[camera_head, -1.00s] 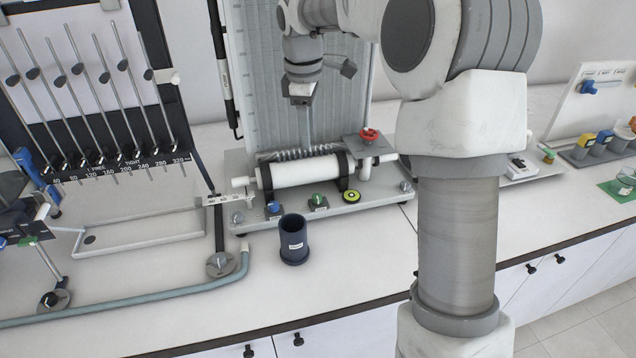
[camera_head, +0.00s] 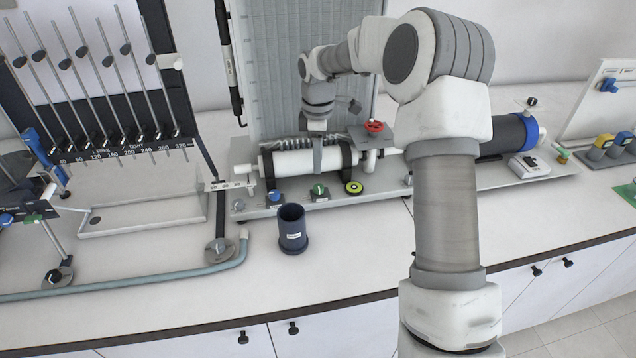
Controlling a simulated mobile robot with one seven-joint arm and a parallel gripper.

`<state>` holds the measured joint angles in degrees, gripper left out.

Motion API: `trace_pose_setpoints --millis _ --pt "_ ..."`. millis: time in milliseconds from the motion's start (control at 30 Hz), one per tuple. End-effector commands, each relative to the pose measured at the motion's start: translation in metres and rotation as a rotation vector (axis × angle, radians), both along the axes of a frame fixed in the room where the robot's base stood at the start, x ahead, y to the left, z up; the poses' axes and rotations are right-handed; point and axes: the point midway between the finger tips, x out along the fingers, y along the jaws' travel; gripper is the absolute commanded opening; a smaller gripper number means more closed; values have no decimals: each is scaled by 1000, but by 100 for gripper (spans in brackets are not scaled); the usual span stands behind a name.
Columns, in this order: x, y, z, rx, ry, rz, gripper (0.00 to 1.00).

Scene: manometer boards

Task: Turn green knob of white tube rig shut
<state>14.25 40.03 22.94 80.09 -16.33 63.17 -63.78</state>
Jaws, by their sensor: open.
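The white tube rig has a horizontal white tube (camera_head: 288,164) between dark clamps on a grey base. The green knob (camera_head: 319,190) is on a small block at the base's front edge, with a pale mark on its face; its exact angle is too small to read. My gripper (camera_head: 317,168) points down over the middle of the white tube, open. Its fingers show in front of the tube, with the tips a little above and behind the green knob in the picture. The gap between the fingers cannot be made out, and I see no contact with the knob.
A blue knob (camera_head: 275,196) is left of the green one, and a yellow-green round knob (camera_head: 354,187) right. A red handwheel (camera_head: 374,126) stands at the rig's right. A dark cup (camera_head: 292,229) stands in front. The counter (camera_head: 350,270) right of the cup is clear.

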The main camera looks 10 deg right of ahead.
Motion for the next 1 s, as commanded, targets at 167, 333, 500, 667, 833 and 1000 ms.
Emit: trace_pose_setpoints --millis 167,333,500,667,833,1000 --pt "-1 0 -39 0 4 -1 46" --pt "0 0 -66 1 2 0 46" --pt "0 0 -80 0 0 0 46" --pt "0 0 -84 0 0 -1 46" --pt "0 0 -83 0 0 -1 46" --pt "0 0 -83 0 -1 -1 16"
